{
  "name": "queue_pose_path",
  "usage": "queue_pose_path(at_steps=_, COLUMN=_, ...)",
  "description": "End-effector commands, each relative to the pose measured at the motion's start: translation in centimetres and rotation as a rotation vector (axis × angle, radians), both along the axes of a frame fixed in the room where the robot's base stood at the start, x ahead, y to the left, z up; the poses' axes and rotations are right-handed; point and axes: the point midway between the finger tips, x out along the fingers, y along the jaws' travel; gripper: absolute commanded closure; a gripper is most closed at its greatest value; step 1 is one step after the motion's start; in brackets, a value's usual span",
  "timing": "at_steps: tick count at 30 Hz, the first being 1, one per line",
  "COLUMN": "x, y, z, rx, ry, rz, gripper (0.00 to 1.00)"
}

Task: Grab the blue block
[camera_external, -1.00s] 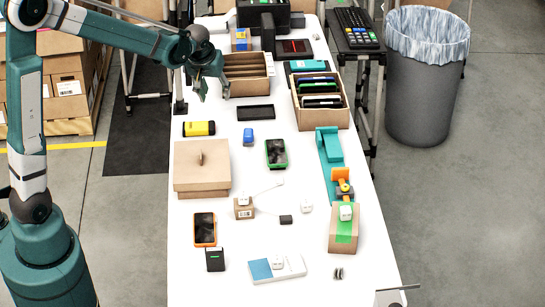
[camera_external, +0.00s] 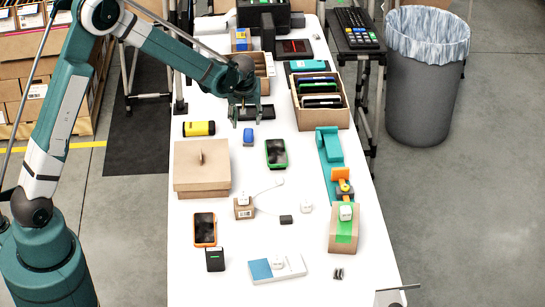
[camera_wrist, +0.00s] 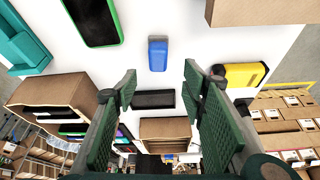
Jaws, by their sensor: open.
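The blue block (camera_external: 248,135) lies on the white table, between the yellow-and-black device and the green-edged phone. In the wrist view the blue block (camera_wrist: 157,54) is at the upper middle, beyond the fingertips and roughly in line with the gap between them. My gripper (camera_external: 243,113) is above the table, just behind the block in the external view, and apart from it. The wrist view shows my gripper (camera_wrist: 160,78) with its two green fingers wide apart and nothing between them.
A yellow-and-black device (camera_external: 199,128) lies left of the block, a green-edged phone (camera_external: 276,153) lies at its front right. A closed cardboard box (camera_external: 202,180) stands front left. An open carton (camera_external: 346,113) of devices stands right. A black tray (camera_wrist: 153,99) lies behind the block.

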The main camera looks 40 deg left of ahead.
Motion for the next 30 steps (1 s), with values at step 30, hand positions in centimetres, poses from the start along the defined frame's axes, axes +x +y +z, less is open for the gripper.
queue_pose_path(at_steps=30, x=1.3, y=0.4, z=-3.4, rx=0.001, ry=0.001, rz=0.01, gripper=0.59)
